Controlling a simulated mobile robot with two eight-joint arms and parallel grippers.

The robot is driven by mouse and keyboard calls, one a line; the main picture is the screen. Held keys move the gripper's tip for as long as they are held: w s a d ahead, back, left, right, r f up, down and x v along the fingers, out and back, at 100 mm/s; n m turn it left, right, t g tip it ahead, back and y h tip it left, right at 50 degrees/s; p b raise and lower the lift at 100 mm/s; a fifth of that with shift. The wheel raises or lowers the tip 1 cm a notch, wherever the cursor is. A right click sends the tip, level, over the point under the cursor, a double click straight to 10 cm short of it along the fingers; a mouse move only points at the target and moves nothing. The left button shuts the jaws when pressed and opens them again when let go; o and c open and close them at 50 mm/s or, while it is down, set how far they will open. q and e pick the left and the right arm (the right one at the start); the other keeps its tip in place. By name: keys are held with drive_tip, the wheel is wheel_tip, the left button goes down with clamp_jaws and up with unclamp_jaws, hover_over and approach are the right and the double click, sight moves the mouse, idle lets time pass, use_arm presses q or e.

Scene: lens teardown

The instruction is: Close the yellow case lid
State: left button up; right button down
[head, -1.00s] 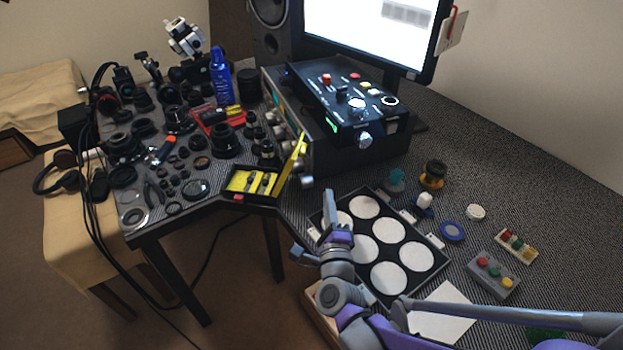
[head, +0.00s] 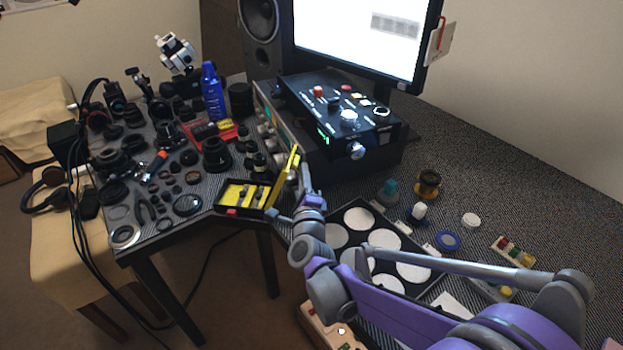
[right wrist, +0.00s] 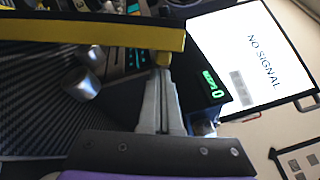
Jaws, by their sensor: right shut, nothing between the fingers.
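The black case (head: 250,212) with a yellow interior sits near the front edge of the table, with small dark items inside. Its yellow lid (head: 283,180) stands open, tilted up on the right side of the case. My right gripper (head: 303,170) is shut and empty just right of the lid, on its outer side. In the right wrist view the lid (right wrist: 90,33) is a yellow band across the upper left. The shut fingers (right wrist: 160,75) reach up close to its end; I cannot tell if they touch it. My left gripper is out of view.
A black instrument with knobs (head: 345,165) stands behind the lid, carrying a control box (head: 335,112). Loose lens parts crowd the table left of the case. A tray of white discs (head: 383,237) lies partly under my right arm.

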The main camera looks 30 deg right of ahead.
drive_tip(key=shift+r, duration=0.1)
idle(0.3)
